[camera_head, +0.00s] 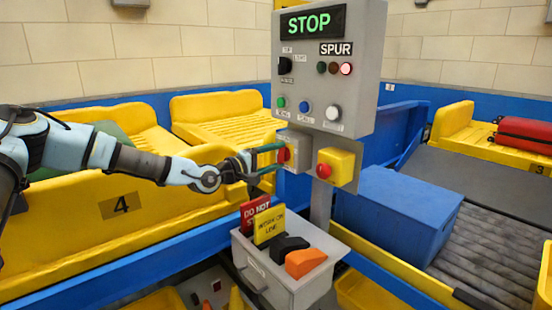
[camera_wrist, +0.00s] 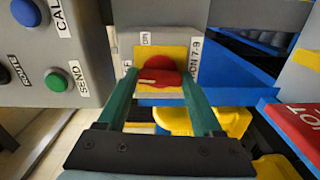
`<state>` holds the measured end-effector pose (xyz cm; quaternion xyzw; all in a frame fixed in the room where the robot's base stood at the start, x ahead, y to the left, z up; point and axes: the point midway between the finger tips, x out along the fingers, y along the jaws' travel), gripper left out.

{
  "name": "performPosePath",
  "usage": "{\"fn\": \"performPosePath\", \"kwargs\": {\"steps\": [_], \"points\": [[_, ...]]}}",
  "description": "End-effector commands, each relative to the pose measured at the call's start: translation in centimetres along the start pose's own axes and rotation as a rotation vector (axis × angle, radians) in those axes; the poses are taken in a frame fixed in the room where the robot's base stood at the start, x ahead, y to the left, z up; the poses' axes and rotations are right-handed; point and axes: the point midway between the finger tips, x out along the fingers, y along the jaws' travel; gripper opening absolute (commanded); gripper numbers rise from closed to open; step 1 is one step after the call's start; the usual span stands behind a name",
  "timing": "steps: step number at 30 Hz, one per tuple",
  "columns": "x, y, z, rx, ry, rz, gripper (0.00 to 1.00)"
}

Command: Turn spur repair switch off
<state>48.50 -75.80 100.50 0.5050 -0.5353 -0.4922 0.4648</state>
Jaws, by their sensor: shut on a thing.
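The repair switch is a grey box (camera_head: 294,146) on the post below the control panel. It has a yellow plate and a red knob (camera_wrist: 160,64), which also shows in the head view (camera_head: 284,154). My gripper (camera_head: 272,158) reaches it from the left. In the wrist view, the green fingers of my gripper (camera_wrist: 160,78) are shut on the red knob, one on each side. Labels show around the plate, one reading "ON 7-9"; others are partly hidden by the fingers. The knob's exact position is hard to tell.
A red button on a yellow box (camera_head: 342,166) sits close right. Below is a grey holder (camera_head: 290,291) with signs. A blue crate (camera_head: 395,210) stands right on the conveyor.

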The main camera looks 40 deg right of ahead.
Motion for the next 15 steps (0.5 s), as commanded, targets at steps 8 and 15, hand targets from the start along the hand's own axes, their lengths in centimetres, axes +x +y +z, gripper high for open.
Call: {"fn": "performPosePath", "kwargs": {"steps": [8, 15], "points": [[-0.06, -0.13, -0.03, -0.084, 0.001, -0.002, 0.12], [-0.06, -0.15, -0.01, -0.102, 0.000, -0.003, 0.12]]}}
